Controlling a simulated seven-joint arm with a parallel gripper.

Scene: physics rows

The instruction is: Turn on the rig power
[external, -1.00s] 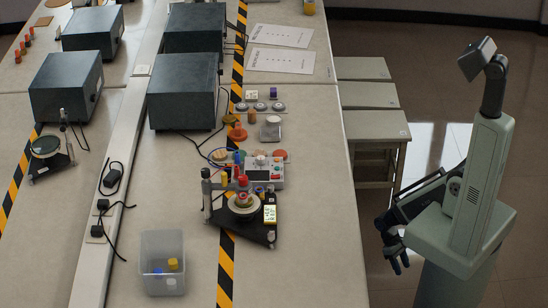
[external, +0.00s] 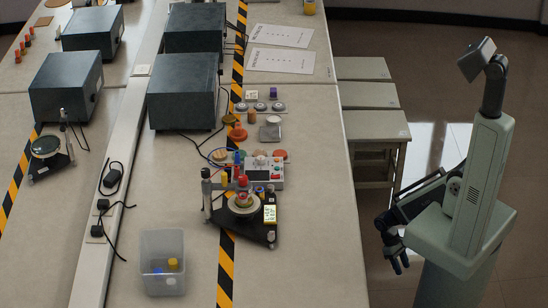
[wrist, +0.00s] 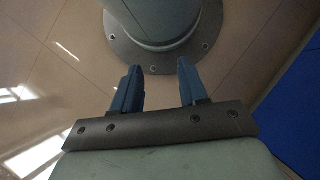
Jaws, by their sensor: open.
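A rig (external: 240,217) with a dark three-cornered base, a round top and a yellow-lit display stands on the table in the external view. Directly behind it is a pale control box (external: 265,172) with small knobs or buttons and wires. Which part is the power switch is too small to tell. My gripper (external: 393,258) hangs low beside my body, right of the table and well apart from the rig. In the wrist view my gripper (wrist: 159,66) shows two separated blue-grey fingers with nothing between them. The rig does not show in the wrist view.
A clear bin (external: 162,264) with small coloured pieces stands at the table's front. Dark boxes (external: 184,92) stand farther back. Stools (external: 372,124) stand along the table's right side. The tabletop right of the rig is clear. My base fills the top of the wrist view.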

